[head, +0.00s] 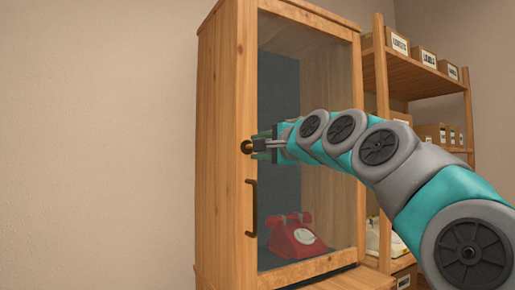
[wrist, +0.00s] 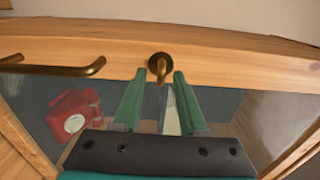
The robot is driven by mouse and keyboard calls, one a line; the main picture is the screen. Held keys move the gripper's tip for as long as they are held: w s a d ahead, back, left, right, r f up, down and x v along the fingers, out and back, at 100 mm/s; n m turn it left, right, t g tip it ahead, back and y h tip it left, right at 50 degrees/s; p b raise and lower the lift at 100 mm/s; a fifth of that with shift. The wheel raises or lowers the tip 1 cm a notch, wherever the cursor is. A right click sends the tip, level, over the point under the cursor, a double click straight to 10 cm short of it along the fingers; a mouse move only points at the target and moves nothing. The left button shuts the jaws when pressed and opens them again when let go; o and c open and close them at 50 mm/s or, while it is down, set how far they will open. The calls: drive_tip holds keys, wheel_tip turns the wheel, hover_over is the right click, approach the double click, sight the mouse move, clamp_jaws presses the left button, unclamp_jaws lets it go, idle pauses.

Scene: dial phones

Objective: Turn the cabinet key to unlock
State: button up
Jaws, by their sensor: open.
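The wooden cabinet (head: 222,150) has a glass door and stands in the middle of the head view. A brass key (wrist: 161,68) sits in a round lock plate on the door frame, and it also shows in the head view (head: 246,147). My gripper (wrist: 160,74) is open, its two green fingers pointing at the key from either side. The fingertips are close to the key; I cannot tell whether they touch it. In the head view my gripper (head: 259,146) is at the door frame, level with the key.
A dark door handle (head: 252,208) is below the lock, and it shows at left in the wrist view (wrist: 60,70). A red dial phone (head: 294,237) is behind the glass. A wooden shelf (head: 412,75) with labelled boxes stands to the right. The wall at left is bare.

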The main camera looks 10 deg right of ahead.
drive_tip(key=v, duration=0.7)
drive_tip(key=shift+b, duration=0.4)
drive_tip(key=s+a+f+n+g+h, duration=0.1)
drive_tip(key=s+a+f+n+g, duration=0.2)
drive_tip(key=f, duration=0.8)
drive_tip(key=s+a+f+n+g, duration=0.3)
drive_tip(key=f, duration=0.8)
drive_tip(key=s+a+f+n+g+h, duration=0.1)
drive_tip(key=s+a+f+n+g, duration=0.2)
drive_tip(key=f, duration=0.7)
drive_tip(key=s+d+f+n+g+h, duration=0.1)
drive_tip(key=s+f+g, duration=0.4)
drive_tip(key=s+f, duration=0.8)
drive_tip(key=s+d+f+n+g+h, duration=0.2)
drive_tip(key=s+d+f+n+g, duration=0.2)
drive_tip(key=s+f, duration=0.8)
drive_tip(key=shift+s+d+f+n+g+h, duration=0.35)
drive_tip(key=shift+s+d+g, duration=0.25)
drive_tip(key=shift+s, duration=0.3)
drive_tip(key=shift+o, duration=0.3)
